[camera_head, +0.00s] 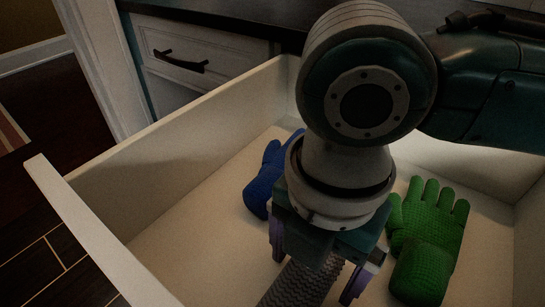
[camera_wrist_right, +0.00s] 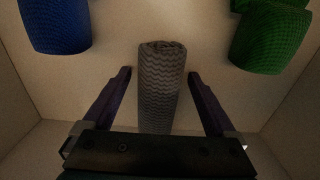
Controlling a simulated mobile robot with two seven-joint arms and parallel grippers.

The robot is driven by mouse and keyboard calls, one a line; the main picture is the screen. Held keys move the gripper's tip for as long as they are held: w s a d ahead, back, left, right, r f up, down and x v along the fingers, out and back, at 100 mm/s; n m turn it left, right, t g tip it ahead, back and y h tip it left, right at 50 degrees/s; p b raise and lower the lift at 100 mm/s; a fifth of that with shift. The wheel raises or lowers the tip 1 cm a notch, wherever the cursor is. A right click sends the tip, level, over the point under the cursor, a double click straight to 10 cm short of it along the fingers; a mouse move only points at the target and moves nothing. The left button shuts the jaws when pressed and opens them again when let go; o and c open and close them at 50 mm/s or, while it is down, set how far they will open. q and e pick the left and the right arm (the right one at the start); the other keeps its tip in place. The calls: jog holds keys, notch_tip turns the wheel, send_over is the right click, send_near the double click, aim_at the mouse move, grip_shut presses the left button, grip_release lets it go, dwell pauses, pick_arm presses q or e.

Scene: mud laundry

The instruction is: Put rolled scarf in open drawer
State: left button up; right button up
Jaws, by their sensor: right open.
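The rolled scarf (camera_head: 303,283) is a grey knitted roll inside the open drawer (camera_head: 190,270). In the right wrist view the scarf (camera_wrist_right: 159,88) lies between the fingers of my right gripper (camera_wrist_right: 159,75), with a gap on each side. My right gripper (camera_head: 318,280) is open, low in the drawer and around the scarf. The scarf's near end is cut off by the head view's lower edge. My left gripper is in neither view.
A blue glove (camera_head: 262,185) lies left of my right gripper in the drawer. A green glove (camera_head: 425,235) lies to its right. The drawer's pale walls enclose them. A white cabinet with a dark-handled drawer (camera_head: 180,62) stands behind.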

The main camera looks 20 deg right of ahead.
jog(key=shift+r, duration=0.15)
notch_tip(320, 180, up, 12)
jog(key=p, duration=0.9)
jog(key=shift+p, duration=0.35)
